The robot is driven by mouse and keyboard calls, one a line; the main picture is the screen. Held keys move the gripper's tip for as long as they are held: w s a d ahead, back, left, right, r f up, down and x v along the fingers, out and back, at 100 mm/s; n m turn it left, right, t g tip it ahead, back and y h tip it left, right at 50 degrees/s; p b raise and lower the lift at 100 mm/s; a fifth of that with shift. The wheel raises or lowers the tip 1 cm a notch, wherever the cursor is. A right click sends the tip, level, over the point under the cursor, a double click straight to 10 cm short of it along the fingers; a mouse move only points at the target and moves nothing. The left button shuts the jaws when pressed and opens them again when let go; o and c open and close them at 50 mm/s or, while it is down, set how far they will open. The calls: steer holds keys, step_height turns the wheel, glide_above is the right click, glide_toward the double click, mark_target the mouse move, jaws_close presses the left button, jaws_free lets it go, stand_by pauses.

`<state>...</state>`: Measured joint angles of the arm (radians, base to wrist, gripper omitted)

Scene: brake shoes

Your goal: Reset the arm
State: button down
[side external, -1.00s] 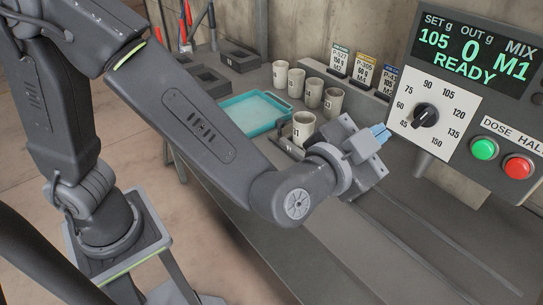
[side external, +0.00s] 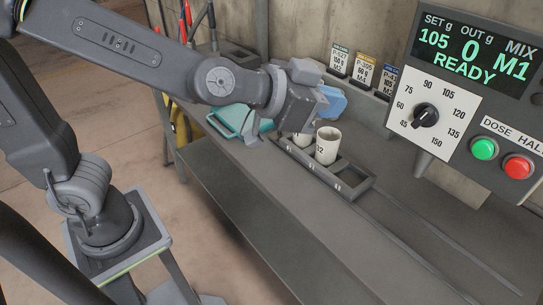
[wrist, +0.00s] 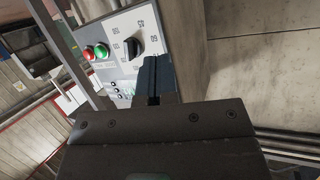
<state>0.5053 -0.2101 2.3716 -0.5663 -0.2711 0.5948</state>
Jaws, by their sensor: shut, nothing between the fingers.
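My gripper (side external: 333,101) is held above the bench in the middle of the side external view, its blue fingers together with nothing between them. It is above and behind a pale cup (side external: 328,147), apart from it as far as I can tell. In the wrist view the closed dark blue fingers (wrist: 154,79) point toward the control panel (wrist: 115,50).
The cup and a second, partly covered cup (side external: 302,141) stand in a dark rack (side external: 352,186). A teal tray (side external: 222,121) is partly hidden behind my arm. Labelled cards (side external: 363,73) line the back. A control panel (side external: 470,75) reading READY stands right. The front bench is clear.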

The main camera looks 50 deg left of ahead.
steer(key=s+a+f+n+g+y, duration=0.2)
steer(key=s+a+g, duration=0.1)
steer(key=s+a, duration=0.4)
steer(key=s+a+f+n+g+y, duration=0.2)
steer(key=s+a+f+n+g, duration=0.1)
steer(key=s+a, duration=0.5)
steer(key=shift+s+a+f+g+y, duration=0.2)
steer(key=shift+a+g+y, duration=0.2)
steer(key=shift+a+g, duration=0.45)
